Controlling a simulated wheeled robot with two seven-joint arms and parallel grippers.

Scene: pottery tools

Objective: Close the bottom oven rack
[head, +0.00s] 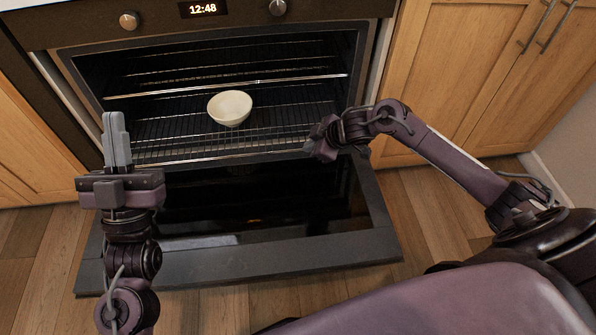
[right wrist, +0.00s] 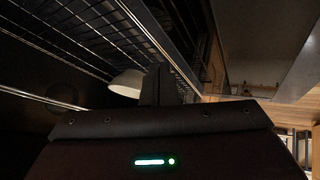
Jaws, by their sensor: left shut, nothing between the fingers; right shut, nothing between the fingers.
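The oven (head: 225,40) stands with its door (head: 240,255) folded down. The bottom rack (head: 175,132) is a wire shelf that reaches forward to the oven mouth above the door. A cream bowl (head: 229,106) sits on it, and the bowl also shows in the right wrist view (right wrist: 127,84). My left gripper (head: 117,135) is shut and empty at the left end of the rack's front. My right gripper (head: 317,142) is shut and empty near the rack's front right corner. In the right wrist view its fingers (right wrist: 160,84) are below the wires; contact is unclear.
An upper rack (head: 230,88) with a bright front bar lies above the bottom one. Wooden cabinets (head: 480,70) flank the oven on both sides. The open door covers much of the wooden floor (head: 430,215) in front, with bare floor around it.

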